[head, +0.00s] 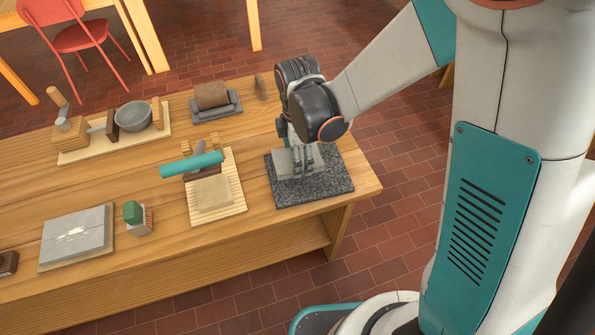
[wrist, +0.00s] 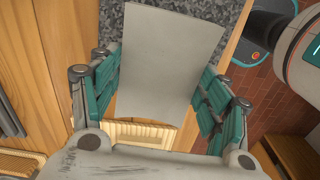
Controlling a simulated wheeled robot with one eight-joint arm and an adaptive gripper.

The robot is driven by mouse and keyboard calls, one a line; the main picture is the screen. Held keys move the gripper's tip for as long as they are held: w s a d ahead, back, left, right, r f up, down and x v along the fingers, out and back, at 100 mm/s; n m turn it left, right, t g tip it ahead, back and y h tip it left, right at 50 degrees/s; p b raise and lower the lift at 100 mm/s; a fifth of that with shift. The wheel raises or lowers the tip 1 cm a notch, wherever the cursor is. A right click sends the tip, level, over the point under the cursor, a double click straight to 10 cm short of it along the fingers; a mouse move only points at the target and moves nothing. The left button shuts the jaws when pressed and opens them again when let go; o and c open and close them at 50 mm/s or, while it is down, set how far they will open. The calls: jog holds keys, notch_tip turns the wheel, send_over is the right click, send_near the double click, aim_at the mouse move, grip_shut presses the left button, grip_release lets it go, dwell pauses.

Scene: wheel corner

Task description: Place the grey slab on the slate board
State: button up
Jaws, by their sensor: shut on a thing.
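The grey slab (wrist: 168,60) is a flat, pale grey plate between the teal-padded fingers of my gripper (wrist: 156,88) in the wrist view. In the head view my gripper (head: 301,158) is over the dark, speckled slate board (head: 335,187) near the table's right end. Part of the grey slab (head: 283,163) shows there beside the fingers. My gripper is shut on the slab. The slate board also shows behind the slab in the wrist view (wrist: 230,14). I cannot tell whether the slab touches the board.
A slatted wooden tray (head: 236,193) with a pale block and a teal roller (head: 192,164) lies left of the slate board. A small wooden peg (head: 261,86) and a grey stand (head: 216,105) are behind. A grey tiled panel (head: 75,236) lies far left.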

jog(key=shift+f+b, duration=1.45)
jog(key=shift+f, duration=0.9)
jog(key=shift+f, duration=0.1)
jog(key=shift+f, duration=0.15)
jog(key=o, duration=1.3)
notch_tip(320, 180, up, 12)
jog(key=p, duration=0.4)
jog(key=shift+r, duration=0.25)
